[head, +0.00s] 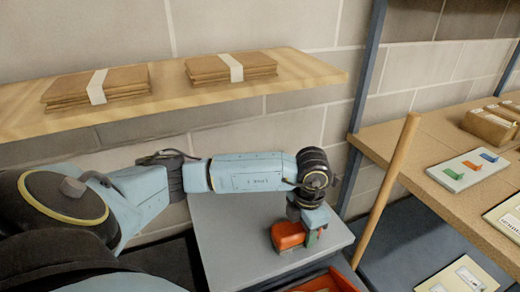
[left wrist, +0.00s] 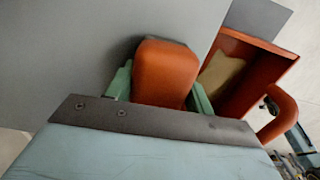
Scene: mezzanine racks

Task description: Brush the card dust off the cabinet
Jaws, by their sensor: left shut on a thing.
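The grey cabinet (head: 235,235) stands below the wooden shelf, its flat top showing in the head view. My left gripper (head: 304,236) points down over the cabinet top near its right side. Its green fingers are shut on an orange-red brush (head: 288,236), which is low at the top surface; I cannot tell if it touches. In the left wrist view the brush (left wrist: 165,72) sits between both fingers over the grey top (left wrist: 70,50). An orange open pan (left wrist: 262,62) at the cabinet's edge holds a tan patch. I cannot make out dust on the top. My right gripper is out of view.
The wooden shelf (head: 170,95) with two banded card stacks (head: 232,68) runs above my left arm. A wooden pole (head: 387,185) leans just right of the cabinet.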

